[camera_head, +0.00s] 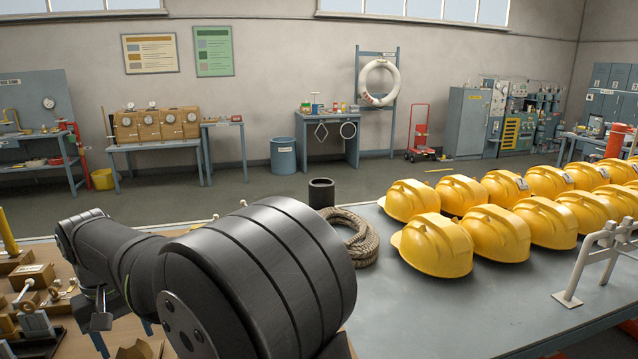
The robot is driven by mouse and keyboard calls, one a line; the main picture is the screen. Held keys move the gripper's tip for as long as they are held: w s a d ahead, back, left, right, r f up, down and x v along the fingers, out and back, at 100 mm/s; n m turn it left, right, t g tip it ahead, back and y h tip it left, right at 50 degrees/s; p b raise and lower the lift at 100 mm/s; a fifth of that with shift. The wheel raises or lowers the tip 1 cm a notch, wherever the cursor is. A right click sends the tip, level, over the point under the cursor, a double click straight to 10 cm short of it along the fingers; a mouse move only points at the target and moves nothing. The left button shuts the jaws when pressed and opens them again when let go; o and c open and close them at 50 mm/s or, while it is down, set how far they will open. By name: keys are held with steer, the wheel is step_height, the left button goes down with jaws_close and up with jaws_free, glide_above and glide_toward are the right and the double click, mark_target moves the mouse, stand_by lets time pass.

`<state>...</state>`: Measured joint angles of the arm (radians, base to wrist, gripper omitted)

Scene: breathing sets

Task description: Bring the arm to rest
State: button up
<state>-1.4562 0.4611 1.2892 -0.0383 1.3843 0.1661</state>
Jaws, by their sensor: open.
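My black arm fills the lower left of the head view. A large ribbed joint (270,265) is nearest the camera. A slimmer section (125,255) runs left from it to a rounded end over the wooden bench. I cannot make out the gripper's fingers; they seem hidden or out of the picture. Nothing is seen held by the arm.
Two rows of yellow helmets (437,246) stand on the grey table (450,308), with a coiled rope (361,240) and a black cylinder (321,193) close behind my joint. A white rack (598,258) is at right. Fittings crowd the wooden bench (70,325). The table's front middle is bare.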

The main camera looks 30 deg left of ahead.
step_height(320, 180, down, 2)
steer(key=shift+f, duration=0.1)
step_height(320, 180, up, 6)
steer(key=shift+a+f, duration=0.1)
steer(key=shift+f, duration=0.1)
steer(key=w+d+r, duration=0.7)
steer(key=w+d, duration=0.1)
steer(key=w, duration=0.1)
steer(key=w+d+f+m, duration=0.1)
steer(key=w+d+f, duration=0.4)
steer(key=d, duration=0.3)
steer(key=w+d+f, duration=0.4)
steer(key=d, duration=0.3)
steer(key=shift+s+a+f, duration=0.5)
steer(key=shift+a+f, duration=0.05)
steer(key=shift+a, duration=0.2)
steer(key=shift+s+a+f, duration=0.45)
steer(key=shift+a+f, duration=0.1)
steer(key=shift+a, duration=0.2)
